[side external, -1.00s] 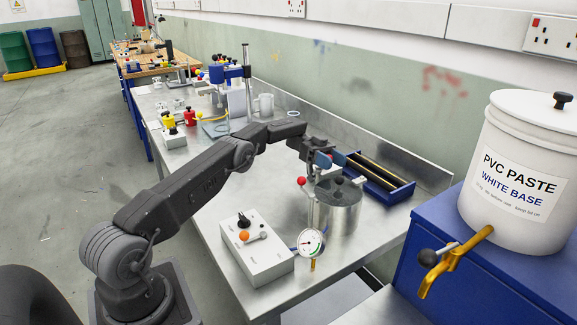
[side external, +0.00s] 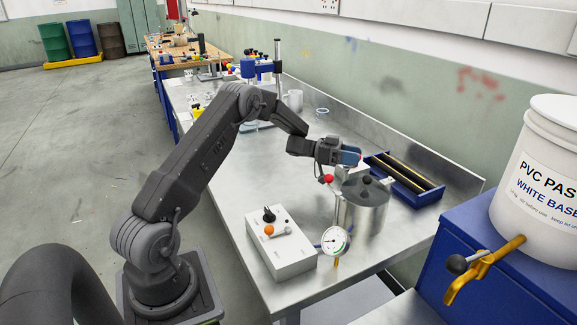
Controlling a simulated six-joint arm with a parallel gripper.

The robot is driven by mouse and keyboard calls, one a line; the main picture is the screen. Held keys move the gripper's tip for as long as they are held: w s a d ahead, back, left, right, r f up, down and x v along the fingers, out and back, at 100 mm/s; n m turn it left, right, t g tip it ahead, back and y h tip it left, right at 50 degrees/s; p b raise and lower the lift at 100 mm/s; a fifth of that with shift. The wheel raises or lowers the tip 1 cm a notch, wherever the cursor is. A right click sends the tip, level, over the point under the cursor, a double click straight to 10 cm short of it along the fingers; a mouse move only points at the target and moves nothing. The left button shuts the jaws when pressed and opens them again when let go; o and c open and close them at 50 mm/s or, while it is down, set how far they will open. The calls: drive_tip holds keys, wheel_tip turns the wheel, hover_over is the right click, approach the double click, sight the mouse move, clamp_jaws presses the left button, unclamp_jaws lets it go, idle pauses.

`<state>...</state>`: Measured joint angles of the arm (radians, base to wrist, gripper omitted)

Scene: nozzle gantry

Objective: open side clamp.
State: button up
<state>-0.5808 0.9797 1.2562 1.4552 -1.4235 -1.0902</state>
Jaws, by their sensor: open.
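A metal pot (side external: 362,212) with a dark-knobbed lid stands on the steel bench. A lever with a red ball knob (side external: 329,178) rises at the pot's left side, probably its side clamp; its lower part is hard to make out. My gripper (side external: 352,156) has blue fingers and points right, above the pot's back left and just above the red knob in the picture. It is open and appears to hold nothing. The gap between its fingers is too small to see clearly.
A white control box (side external: 283,258) with an orange knob and a round gauge (side external: 335,241) are in front of the pot. A blue tray (side external: 415,190) lies behind it. A blue stand (side external: 530,275) bears a paste bucket (side external: 540,185) at the right.

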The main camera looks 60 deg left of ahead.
drive_tip(key=s+a+n+t+y, duration=0.25)
drive_tip(key=s+n+y, duration=0.2)
drive_tip(key=s, duration=0.35)
drive_tip(key=s+a+n+t+y, duration=0.25)
drive_tip(key=s+y, duration=0.25)
drive_tip(key=s, duration=0.3)
drive_tip(key=w+d+r+g+y, duration=0.2)
drive_tip(key=d+r+g+y, duration=0.3)
drive_tip(key=d+r+y, duration=0.4)
drive_tip(key=s+d+r+g+h, duration=0.2)
drive_tip(key=s+d, duration=0.4)
drive_tip(key=s, duration=0.1)
drive_tip(key=s+d+r+n+g+h, duration=0.1)
drive_tip(key=s+d+r+g, duration=0.1)
drive_tip(key=s+d, duration=0.4)
drive_tip(key=shift+s+d+r+g+h, duration=0.15)
drive_tip(key=shift+s+g+h, duration=0.2)
drive_tip(key=shift+s+g, duration=0.45)
drive_tip(key=shift+s, duration=0.1)
